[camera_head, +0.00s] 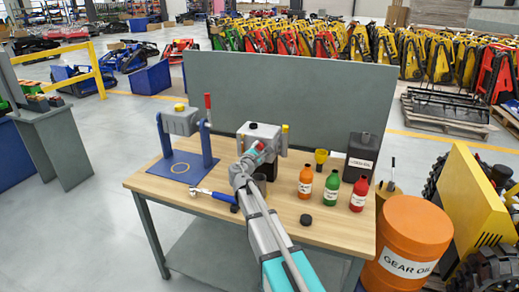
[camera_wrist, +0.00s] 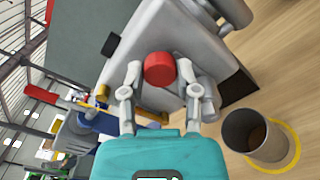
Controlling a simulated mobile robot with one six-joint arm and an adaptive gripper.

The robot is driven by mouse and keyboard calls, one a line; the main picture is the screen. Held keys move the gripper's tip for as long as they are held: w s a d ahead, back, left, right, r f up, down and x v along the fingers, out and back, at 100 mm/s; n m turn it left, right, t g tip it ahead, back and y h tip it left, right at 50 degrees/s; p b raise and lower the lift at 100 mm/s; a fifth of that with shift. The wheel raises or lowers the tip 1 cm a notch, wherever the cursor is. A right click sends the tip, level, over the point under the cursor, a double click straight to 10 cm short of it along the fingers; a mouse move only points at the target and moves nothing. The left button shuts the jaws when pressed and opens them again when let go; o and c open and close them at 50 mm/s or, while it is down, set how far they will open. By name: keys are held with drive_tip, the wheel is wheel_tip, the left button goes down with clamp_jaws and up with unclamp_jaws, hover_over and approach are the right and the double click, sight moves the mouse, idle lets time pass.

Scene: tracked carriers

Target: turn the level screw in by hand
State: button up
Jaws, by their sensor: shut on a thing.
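The level screw shows a red round head (camera_wrist: 160,69) on the side of a grey gear housing (camera_wrist: 205,38) in the wrist view. The housing (camera_head: 262,131) stands on the wooden workbench in the head view. My gripper (camera_head: 254,158) reaches in from the front, and its fingers stand on either side of the red head. In the wrist view my gripper (camera_wrist: 161,74) is shut on the screw. The screw's thread is hidden, so how deep it sits cannot be told.
An open grey cup (camera_wrist: 240,132) stands on a yellow ring below and right of the screw. Orange (camera_head: 306,182), green (camera_head: 331,187) and red (camera_head: 359,194) bottles stand right on the bench (camera_head: 290,236). A wrench (camera_head: 212,194) lies left. A blue stand (camera_head: 184,167) is behind it.

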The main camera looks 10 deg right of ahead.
drive_tip(key=m, duration=0.5)
drive_tip(key=shift+m, duration=2.3)
drive_tip(key=shift+s, duration=0.1)
drive_tip(key=shift+m, duration=0.3)
drive_tip(key=m, duration=0.9)
